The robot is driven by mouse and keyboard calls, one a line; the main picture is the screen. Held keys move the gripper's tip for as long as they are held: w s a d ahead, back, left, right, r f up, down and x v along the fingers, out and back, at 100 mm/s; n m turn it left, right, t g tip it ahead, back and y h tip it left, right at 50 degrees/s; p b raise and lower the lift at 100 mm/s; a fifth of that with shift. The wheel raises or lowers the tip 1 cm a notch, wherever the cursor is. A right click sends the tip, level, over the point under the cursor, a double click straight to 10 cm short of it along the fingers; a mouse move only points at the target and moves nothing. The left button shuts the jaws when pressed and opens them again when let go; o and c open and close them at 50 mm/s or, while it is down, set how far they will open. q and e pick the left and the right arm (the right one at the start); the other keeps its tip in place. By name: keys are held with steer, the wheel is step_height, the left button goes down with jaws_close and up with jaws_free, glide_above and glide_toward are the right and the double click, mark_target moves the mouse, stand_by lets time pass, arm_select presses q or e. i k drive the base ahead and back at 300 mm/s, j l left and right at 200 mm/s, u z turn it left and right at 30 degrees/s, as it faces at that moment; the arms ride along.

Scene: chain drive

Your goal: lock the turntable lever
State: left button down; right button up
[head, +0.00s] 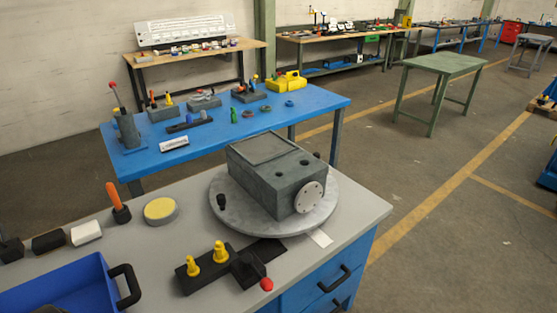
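The turntable (228,219) is a round grey disc on the near grey bench, with a dark grey box-shaped housing (280,178) on it. The housing has a round light flange with holes (309,198) on its near right side. In front of the turntable is a black block (246,268) with a short arm ending in a red ball knob (266,284), which looks like the lever. The knob points toward the bench's front edge. I cannot tell from this view whether it is locked. Neither of my grippers is in view.
Beside the lever is a black holder with two yellow pieces (220,252). A blue bin (70,285) with a black handle is at the lower left. An orange-handled tool (114,195) and a round yellow-topped tin (160,210) stand behind. A blue table (290,118) with parts lies beyond.

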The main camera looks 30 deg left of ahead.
mark_target(266, 284)
steer(key=u, duration=1.15)
